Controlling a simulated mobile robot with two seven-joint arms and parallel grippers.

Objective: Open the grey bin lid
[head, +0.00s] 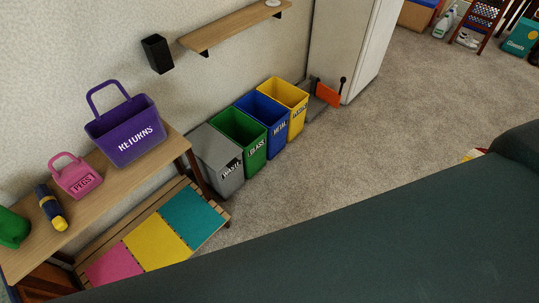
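The grey bin (229,181) stands on the carpet against the wall, first in a row of bins and nearest the wooden table. A dark label on its front seems to read WASTE. Its grey lid (208,146) lies flat over the top and looks closed. The inside of the bin is hidden. Neither of my grippers shows in the head view.
Green (254,163), blue (281,133) and yellow (298,118) bins stand open to its right. A wooden table (105,190) and coloured-panel rack (155,238) are to its left. A large dark teal surface (330,240) fills the foreground. Carpet before the bins is clear.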

